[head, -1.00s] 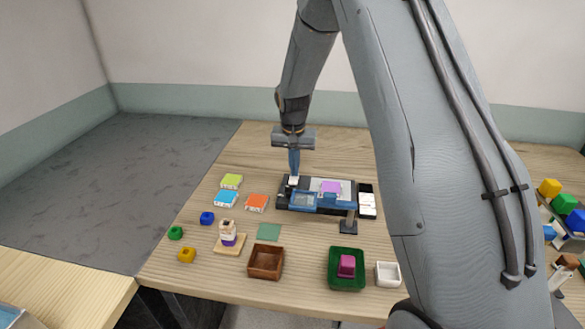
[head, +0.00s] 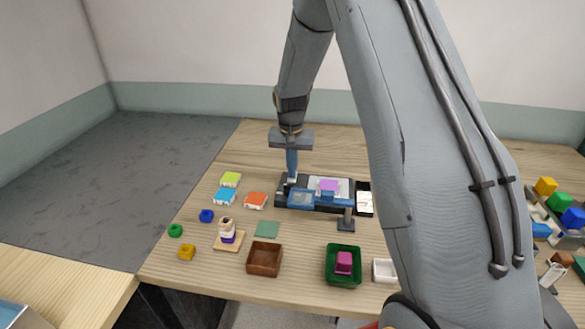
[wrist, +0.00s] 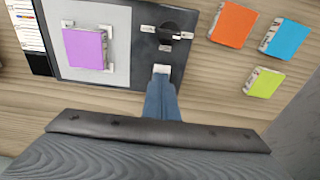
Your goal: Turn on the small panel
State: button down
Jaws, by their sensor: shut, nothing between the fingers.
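The small panel is a dark flat unit (head: 282,203) on the wooden table, and its dark face also shows in the wrist view (wrist: 122,99). A pale switch-like piece (wrist: 161,69) sits at its edge. A black fitting with light tabs (wrist: 174,34) is beside it. A purple block (wrist: 85,48) rests on a light grey plate (wrist: 116,70) on the panel. My gripper (head: 292,178) points down at the panel's far left corner. In the wrist view its blue fingers (wrist: 161,82) are together and empty, right at the pale piece. I cannot tell whether they touch it.
Green, blue and orange blocks (head: 256,200) lie left of the panel. A black-and-white item (head: 364,199) stands at its right. A brown box (head: 264,259), green tray (head: 330,276) and white box (head: 383,271) are in front. My arm hides the table's right middle.

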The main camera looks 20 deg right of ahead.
aim_at(292, 181)
jog(key=shift+r, duration=0.3)
notch_tip(292, 181, up, 13)
jog(key=s+b, duration=0.1)
jog(key=shift+s+a+r, duration=0.15)
jog(key=shift+s+a, duration=0.15)
jog(key=shift+a, duration=0.1)
jog(key=m+b, duration=0.1)
jog(key=m, duration=0.5)
jog(key=m+b, duration=0.1)
jog(key=m, duration=0.5)
jog(key=w+m+b, duration=0.1)
jog(key=m, duration=0.5)
jog(key=shift+d+r+t+b, duration=0.15)
jog(key=shift+d+t+b, duration=0.15)
jog(key=shift+d+b, duration=0.1)
